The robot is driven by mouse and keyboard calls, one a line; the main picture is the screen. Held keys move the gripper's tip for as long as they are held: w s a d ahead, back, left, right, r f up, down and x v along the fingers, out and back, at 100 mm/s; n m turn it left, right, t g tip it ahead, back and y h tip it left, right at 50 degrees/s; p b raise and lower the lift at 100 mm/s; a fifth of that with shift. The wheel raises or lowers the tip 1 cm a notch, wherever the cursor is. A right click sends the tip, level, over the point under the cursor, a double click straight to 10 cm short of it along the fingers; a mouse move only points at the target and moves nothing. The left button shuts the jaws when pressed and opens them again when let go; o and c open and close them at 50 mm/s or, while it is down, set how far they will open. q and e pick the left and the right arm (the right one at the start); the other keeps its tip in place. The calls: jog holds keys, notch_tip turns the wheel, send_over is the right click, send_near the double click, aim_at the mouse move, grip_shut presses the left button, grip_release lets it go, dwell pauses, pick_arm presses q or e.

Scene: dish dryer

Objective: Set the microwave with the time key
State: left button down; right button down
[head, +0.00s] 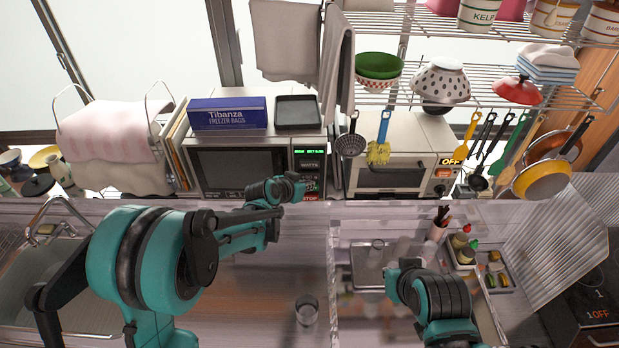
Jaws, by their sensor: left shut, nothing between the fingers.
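The microwave (236,172) stands at the back of the counter, with a dark door and a control panel (312,160) on its right side. The panel has a lit green display, a key marked WATTS and a red STOP key at the bottom. My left gripper (299,187) is shut and empty, right in front of the lower panel, and hides part of the keys. I cannot make out the time key or whether the fingertips touch the panel. My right gripper (392,285) is low at the right, over the counter; its fingers cannot be made out.
A freezer-bag box (228,114) and a dark tray (298,112) lie on the microwave. A toaster oven (400,150) stands to its right, with utensils hanging above. A clear glass (306,311) stands on the front counter, and a sink (45,280) is at the left.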

pick_arm(q)
jog(key=shift+w, duration=0.35)
jog(key=shift+w, duration=0.85)
dwell(0.8)
jog(key=shift+s+b, duration=0.2)
jog(key=shift+b, duration=0.1)
jog(key=shift+s, duration=1.1)
jog(key=s, duration=0.5)
jog(key=shift+b, duration=0.4)
dwell(1.4)
